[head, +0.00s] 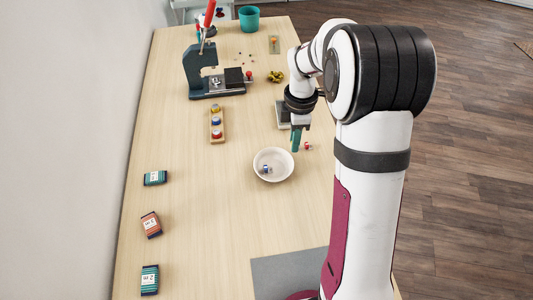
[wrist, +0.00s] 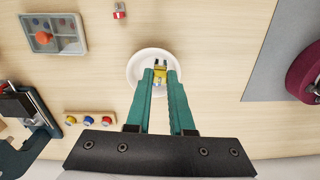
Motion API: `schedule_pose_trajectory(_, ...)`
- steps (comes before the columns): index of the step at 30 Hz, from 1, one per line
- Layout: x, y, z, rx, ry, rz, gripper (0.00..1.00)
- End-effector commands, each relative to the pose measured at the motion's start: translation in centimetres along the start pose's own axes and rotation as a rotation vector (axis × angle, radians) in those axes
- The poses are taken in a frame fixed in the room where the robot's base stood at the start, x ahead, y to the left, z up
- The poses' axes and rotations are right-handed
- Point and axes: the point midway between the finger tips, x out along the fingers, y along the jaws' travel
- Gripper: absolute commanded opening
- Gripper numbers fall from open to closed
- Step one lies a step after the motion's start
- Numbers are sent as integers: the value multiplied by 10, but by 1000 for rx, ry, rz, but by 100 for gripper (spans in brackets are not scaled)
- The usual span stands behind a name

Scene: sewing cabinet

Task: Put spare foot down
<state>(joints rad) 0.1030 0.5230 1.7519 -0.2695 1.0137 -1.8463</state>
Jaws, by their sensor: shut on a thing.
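In the wrist view the piece shows between the teal fingertips, in front of the white bowl (wrist: 134,72). In the head view the teal fingers (head: 295,140) point down near the far right rim of the bowl (head: 287,157); the held piece cannot be made out there.
A wooden rack (head: 217,136) holds yellow, blue and red-topped pieces. A small red piece (head: 308,145) lies right of the gripper. A grey tray with an orange knob (wrist: 70,43) and a dark press (head: 203,82) stand farther off. The table in front of the bowl is clear.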

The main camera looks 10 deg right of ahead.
Motion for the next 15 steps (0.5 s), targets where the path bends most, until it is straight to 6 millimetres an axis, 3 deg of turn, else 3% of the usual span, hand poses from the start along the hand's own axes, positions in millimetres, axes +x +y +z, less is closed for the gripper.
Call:
schedule_pose_trajectory(3, -3, -18, 40, -43, 0, 0, 0)
schedule_pose_trajectory(7, -3, -32, 63, -90, 1, 0, 0)
schedule_pose_trajectory(10, 9, -27, 49, -105, 1, -2, 0)
schedule_pose_trajectory(15, 41, -4, 0, -108, 1, -2, 0)
